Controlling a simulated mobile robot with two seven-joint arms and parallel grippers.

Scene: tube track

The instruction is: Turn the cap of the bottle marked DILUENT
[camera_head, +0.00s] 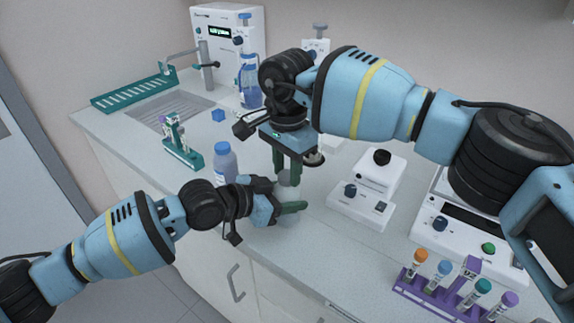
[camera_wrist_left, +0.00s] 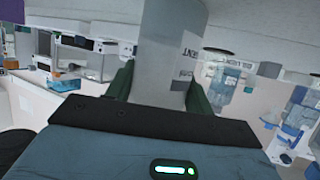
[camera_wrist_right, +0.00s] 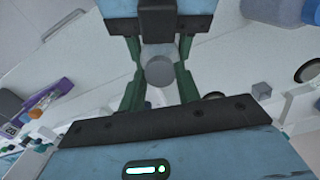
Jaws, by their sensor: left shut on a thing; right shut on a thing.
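A pale bottle with a grey cap stands at the front of the counter in the head view, mostly hidden by my grippers. My left gripper (camera_head: 288,207) is shut around the bottle's body from the side. In the left wrist view the grey-white bottle (camera_wrist_left: 168,50) sits between the green fingers, with a label on which only part of a word ending in "ENT" shows. My right gripper (camera_head: 287,168) points down from above, shut on the cap. In the right wrist view the round grey cap (camera_wrist_right: 160,71) lies between the green fingertips.
A blue-capped bottle (camera_head: 226,163) stands just left of my grippers. A white device with a black knob (camera_head: 366,190) is to the right. A purple tube rack (camera_head: 437,293) stands at the front right, a green tube rack (camera_head: 184,154) at the left. A blue cube (camera_head: 218,115) lies behind.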

